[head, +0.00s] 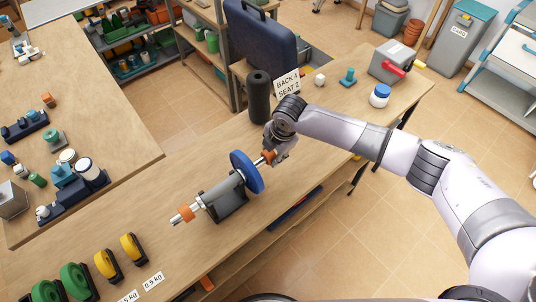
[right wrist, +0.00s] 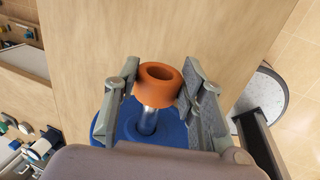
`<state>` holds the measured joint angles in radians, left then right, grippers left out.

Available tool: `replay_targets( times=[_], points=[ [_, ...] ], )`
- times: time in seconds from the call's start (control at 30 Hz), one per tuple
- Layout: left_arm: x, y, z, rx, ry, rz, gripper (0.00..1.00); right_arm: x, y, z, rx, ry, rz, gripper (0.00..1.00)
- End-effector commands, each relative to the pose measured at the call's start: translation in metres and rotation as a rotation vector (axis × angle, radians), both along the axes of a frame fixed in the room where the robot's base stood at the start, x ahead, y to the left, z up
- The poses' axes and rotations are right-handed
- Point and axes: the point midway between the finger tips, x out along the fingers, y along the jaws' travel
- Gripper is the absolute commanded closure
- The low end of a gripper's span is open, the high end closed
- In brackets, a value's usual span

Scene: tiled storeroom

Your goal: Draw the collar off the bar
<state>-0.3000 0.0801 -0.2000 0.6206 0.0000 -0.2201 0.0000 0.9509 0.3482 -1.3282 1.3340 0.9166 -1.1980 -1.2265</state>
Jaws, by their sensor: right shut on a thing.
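A silver bar (head: 178,219) lies across a grey cradle (head: 222,197) on the wooden bench, with a blue plate (head: 247,172) on its right part. An orange collar (head: 187,213) sits near the bar's left end. Another orange collar (head: 268,157) is at the right end, beyond the blue plate. My right gripper (head: 275,158) is shut on this right collar; the right wrist view shows the collar (right wrist: 158,86) between both fingers, in line with the bar (right wrist: 148,120). The collar's hole looks empty at its near face; whether the bar's tip is still inside is hidden. My left gripper is out of view.
A black roller (head: 258,97) and a "BACK 4 SEAT 2" sign (head: 287,83) stand behind my right gripper. Yellow plates (head: 132,246) and green plates (head: 75,280) stand at the front left. A blue-lidded jar (head: 380,95) is at the right. Bare bench lies between.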

Motion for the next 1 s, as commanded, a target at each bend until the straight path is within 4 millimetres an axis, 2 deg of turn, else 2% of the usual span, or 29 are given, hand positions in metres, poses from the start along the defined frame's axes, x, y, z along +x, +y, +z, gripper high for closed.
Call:
replay_targets(
  times=[0.5,1.0],
  points=[
    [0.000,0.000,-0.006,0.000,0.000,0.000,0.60,0.018,-0.024,0.000,0.001,-0.001,-0.001,0.90],
    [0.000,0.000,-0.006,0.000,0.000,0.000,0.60,0.017,-0.025,0.004,0.000,-0.001,-0.026,0.90]
  ],
)
